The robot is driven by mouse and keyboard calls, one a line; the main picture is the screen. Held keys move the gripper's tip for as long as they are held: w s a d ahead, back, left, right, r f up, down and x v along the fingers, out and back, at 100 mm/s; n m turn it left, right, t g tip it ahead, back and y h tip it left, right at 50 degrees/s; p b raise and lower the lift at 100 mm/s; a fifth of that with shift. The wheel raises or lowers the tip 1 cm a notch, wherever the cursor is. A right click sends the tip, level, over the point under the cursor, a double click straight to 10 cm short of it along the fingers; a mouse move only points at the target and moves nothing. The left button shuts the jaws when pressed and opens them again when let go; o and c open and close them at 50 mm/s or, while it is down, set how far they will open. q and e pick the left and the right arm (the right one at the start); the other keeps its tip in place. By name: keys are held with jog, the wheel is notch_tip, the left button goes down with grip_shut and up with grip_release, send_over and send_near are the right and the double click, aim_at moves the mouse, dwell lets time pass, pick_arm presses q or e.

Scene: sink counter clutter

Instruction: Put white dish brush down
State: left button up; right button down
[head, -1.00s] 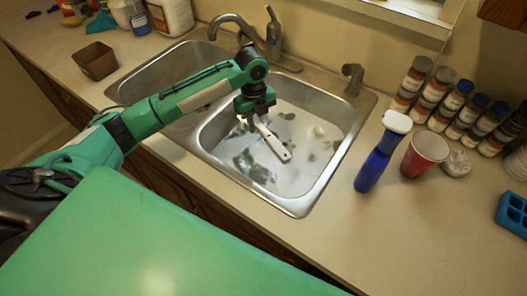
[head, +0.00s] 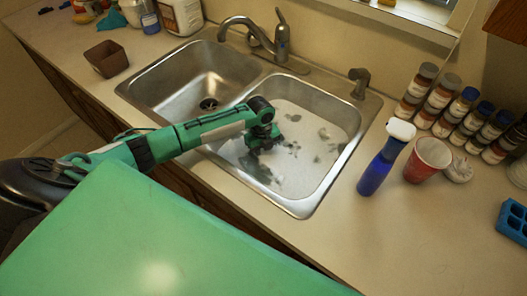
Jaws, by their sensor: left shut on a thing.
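My left gripper (head: 262,147) points down into the right basin of the steel sink (head: 306,207). It is shut, and the white dish brush it held a second ago is hidden from this view behind the gripper and arm. Whether the brush touches the basin floor cannot be seen. My right gripper is not in view.
The right basin has dark patches on its floor; the left basin (head: 190,85) looks empty. A brown pot (head: 106,60) stands at the left.

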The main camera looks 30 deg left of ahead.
pick_arm(q)
jog(key=shift+f, duration=0.15)
jog(key=o, duration=1)
jog(key=shift+r, duration=0.35)
notch_tip(320, 180, up, 12)
jog(key=a+b, duration=0.1)
jog(key=shift+w+f+b, duration=0.15)
jog(key=shift+w+b, duration=0.15)
